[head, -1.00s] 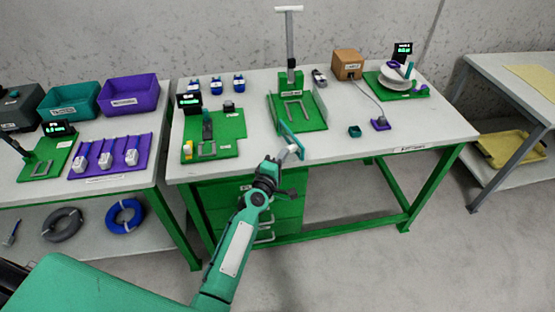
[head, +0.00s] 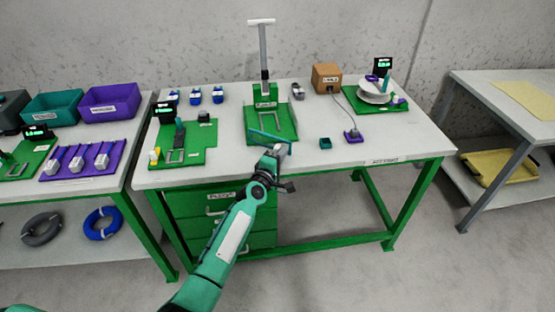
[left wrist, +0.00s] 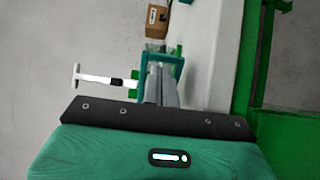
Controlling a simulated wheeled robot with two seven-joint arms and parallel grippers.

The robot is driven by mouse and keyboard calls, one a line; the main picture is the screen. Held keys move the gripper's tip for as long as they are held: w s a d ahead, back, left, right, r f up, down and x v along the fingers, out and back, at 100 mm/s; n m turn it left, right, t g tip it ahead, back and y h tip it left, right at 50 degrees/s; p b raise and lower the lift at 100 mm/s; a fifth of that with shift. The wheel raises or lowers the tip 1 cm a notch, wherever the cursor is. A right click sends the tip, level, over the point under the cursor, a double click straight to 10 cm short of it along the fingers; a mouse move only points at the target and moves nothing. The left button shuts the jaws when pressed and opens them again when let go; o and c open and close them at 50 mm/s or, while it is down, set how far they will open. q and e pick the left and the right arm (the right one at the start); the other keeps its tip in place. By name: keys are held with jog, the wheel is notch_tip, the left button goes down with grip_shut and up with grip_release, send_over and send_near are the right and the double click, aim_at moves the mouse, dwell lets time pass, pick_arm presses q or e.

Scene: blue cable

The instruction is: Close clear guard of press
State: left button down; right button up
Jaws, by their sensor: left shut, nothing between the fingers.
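The press (head: 264,97) stands on a green base on the middle table, its grey lever with a white T-handle upright. Its clear guard (head: 268,139), a see-through panel in a teal frame, lies across the front of the base, at a slight slant. My left gripper (head: 279,150) is shut and empty at the guard's right end, by the table's front edge. It seems to touch the frame, but contact is unclear. In the left wrist view the fingers (left wrist: 161,88) are together, with the teal guard frame (left wrist: 163,57) just beyond. My right gripper is not in view.
A green fixture board (head: 190,155) lies left. Drawers (head: 226,222) sit under the tabletop. Floor in front is clear.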

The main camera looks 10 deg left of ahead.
pick_arm(q)
jog(key=shift+w+d+n+y, duration=0.6)
jog(key=shift+w+y, duration=0.1)
jog(key=shift+y, duration=0.2)
jog(key=shift+a, duration=0.1)
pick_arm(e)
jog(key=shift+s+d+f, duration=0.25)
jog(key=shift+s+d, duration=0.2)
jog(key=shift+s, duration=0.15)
pick_arm(q)
jog(key=shift+w, duration=0.1)
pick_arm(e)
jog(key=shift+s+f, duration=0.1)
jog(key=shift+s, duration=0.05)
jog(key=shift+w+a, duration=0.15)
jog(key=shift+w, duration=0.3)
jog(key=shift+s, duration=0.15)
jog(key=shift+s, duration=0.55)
pick_arm(q)
jog(key=shift+p, duration=0.3)
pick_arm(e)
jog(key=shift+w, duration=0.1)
